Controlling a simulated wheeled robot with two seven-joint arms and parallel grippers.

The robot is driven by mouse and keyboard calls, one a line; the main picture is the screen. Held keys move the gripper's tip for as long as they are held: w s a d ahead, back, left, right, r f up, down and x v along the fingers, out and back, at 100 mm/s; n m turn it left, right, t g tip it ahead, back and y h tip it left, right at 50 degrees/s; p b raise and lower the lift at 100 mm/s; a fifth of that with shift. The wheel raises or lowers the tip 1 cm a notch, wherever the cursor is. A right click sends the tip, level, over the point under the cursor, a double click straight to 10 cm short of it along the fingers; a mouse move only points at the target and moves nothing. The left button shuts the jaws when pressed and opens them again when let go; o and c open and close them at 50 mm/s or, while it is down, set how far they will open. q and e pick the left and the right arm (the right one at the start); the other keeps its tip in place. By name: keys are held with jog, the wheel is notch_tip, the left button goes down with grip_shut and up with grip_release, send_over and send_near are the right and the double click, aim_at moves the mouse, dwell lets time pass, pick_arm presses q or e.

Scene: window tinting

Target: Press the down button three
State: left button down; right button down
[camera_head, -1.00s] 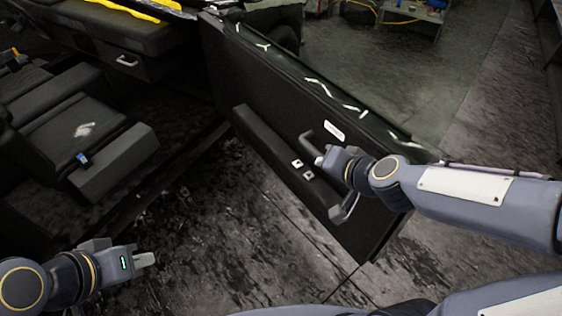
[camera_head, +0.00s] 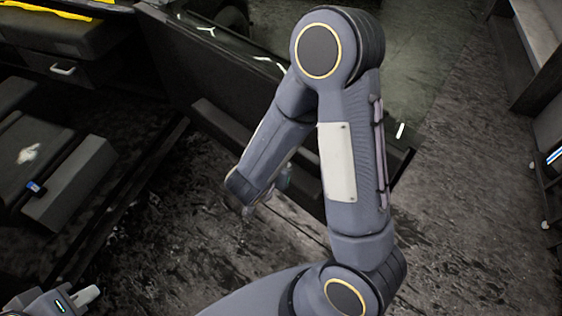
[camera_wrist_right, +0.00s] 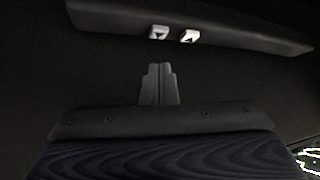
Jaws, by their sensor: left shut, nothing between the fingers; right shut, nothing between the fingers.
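Two small white buttons with dark triangle marks sit side by side on the dark armrest (camera_wrist_right: 230,30) in the right wrist view: a left button (camera_wrist_right: 158,32) and a right button (camera_wrist_right: 190,36). I cannot tell for sure which one is the down button. My right gripper (camera_wrist_right: 160,68) is shut and empty, below the buttons in that view and apart from them. In the head view my right arm hides the buttons and most of the right gripper. My left gripper (camera_head: 88,296) is shut and empty at the lower left, far from the door (camera_head: 185,65).
A dark car seat (camera_head: 40,150) with a small blue item (camera_head: 36,187) is on the left. The stained floor (camera_head: 460,220) is open on the right. A bench (camera_head: 525,60) stands at the far right.

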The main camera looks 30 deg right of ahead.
jog(key=shift+f, duration=0.1)
jog(key=b+x, duration=0.1)
jog(key=x, duration=0.9)
